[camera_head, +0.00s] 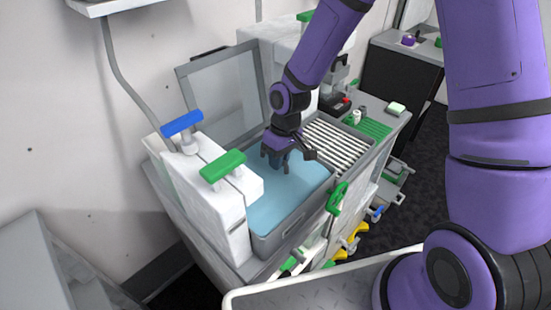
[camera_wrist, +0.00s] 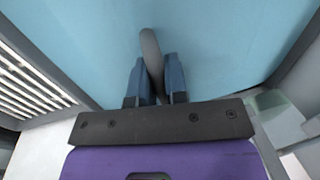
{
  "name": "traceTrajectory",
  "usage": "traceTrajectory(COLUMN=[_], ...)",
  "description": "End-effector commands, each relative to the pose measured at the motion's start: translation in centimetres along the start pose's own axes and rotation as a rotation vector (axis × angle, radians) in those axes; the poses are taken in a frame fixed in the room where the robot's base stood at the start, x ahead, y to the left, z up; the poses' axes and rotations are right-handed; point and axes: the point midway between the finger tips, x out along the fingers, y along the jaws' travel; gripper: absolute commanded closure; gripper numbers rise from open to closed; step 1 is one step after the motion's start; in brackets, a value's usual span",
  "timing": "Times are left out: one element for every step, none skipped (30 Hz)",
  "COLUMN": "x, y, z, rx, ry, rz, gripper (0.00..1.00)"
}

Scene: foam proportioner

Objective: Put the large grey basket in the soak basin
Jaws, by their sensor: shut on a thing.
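The soak basin (camera_head: 262,240) is a grey-rimmed tank full of light blue liquid, which also fills most of the wrist view (camera_wrist: 230,50). My gripper (camera_head: 274,160) is over the back part of the basin, pointing down, close to the liquid. In the wrist view my gripper (camera_wrist: 156,68) is shut on a thin, curved grey piece (camera_wrist: 150,42) that stands between its blue fingers. It looks like a handle of the large grey basket. The basket's body does not show in either view, so I cannot tell how it sits.
A rack of white bars (camera_head: 338,145) and a green ribbed mat (camera_head: 368,126) lie right of the basin. A white housing with a green handle (camera_head: 222,166) and a blue handle (camera_head: 182,123) stands at its left. A raised grey-framed panel (camera_head: 225,95) stands behind.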

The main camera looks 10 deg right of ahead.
Motion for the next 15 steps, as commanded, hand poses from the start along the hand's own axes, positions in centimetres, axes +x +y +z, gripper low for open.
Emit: traceTrajectory(x=[0.0, 0.0, 0.1, 0.1, 0.2, 0.3, 0.4, 0.5, 0.6, 0.7, 0.8, 0.8, 0.9, 1.0, 1.1], y=[0.0, 0.0, 0.0, 0.0, 0.0, 0.0, 0.0, 0.0, 0.0, 0.1, 0.1, 0.1, 0.1, 0.1, 0.1], z=[0.0, 0.0, 0.0, 0.0, 0.0, 0.0, 0.0, 0.0, 0.0, 0.0, 0.0, 0.0, 0.0, 0.0, 0.0], rx=[0.0, 0.0, 0.0, 0.0, 0.0, -0.001, -0.001, -0.001, -0.001, -0.001, -0.001, -0.001, -0.001, -0.001, -0.001], ry=[0.0, 0.0, 0.0, 0.0, -0.001, 0.0, 0.0, 0.0, 0.0, 0.0, -0.001, -0.001, -0.001, -0.001, -0.001], rz=[0.0, 0.0, -0.001, -0.001, -0.001, -0.001, -0.001, -0.001, -0.001, -0.001, -0.001, -0.001, -0.001, -0.001, -0.001], gripper=[1.0, 1.0, 1.0, 1.0, 1.0, 1.0, 1.0, 1.0, 1.0, 1.0, 1.0, 1.0, 1.0, 1.0, 1.0])
